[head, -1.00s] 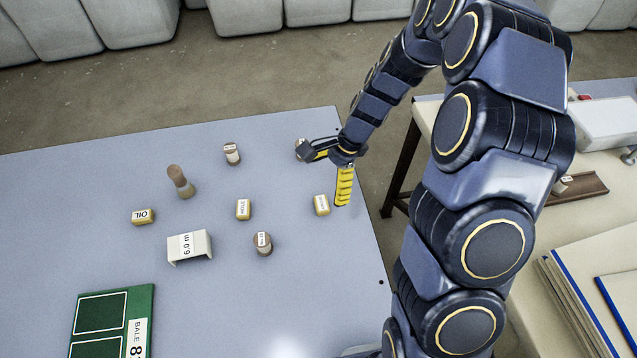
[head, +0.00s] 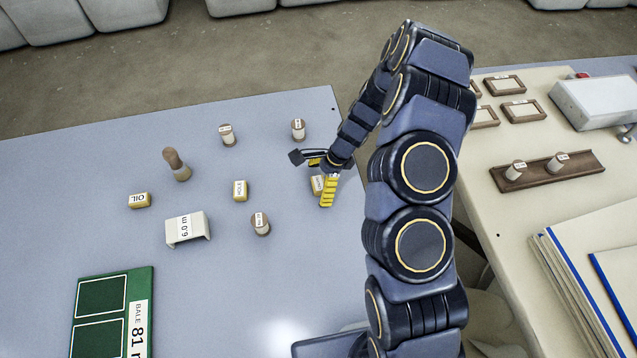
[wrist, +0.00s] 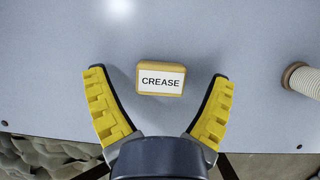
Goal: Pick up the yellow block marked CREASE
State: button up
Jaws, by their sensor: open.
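The yellow block marked CREASE (wrist: 160,79) lies on the blue-grey table in the wrist view, its white label facing up. In the head view the block (head: 317,184) is partly hidden by my gripper (head: 322,190). In the wrist view my gripper (wrist: 158,105) is open, with its yellow-padded fingers spread wide. The block sits between and slightly beyond the fingertips, and neither finger appears to touch it.
On the table (head: 60,220) stand an OIL block (head: 139,200), a HOLE block (head: 240,190), a wooden peg (head: 177,165), a white bracket (head: 187,229) and spools (head: 298,130), (head: 260,223). A green board (head: 145,290) lies at front left. A cream table (head: 480,210) adjoins at right.

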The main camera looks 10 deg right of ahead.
jog(key=c, duration=1.1)
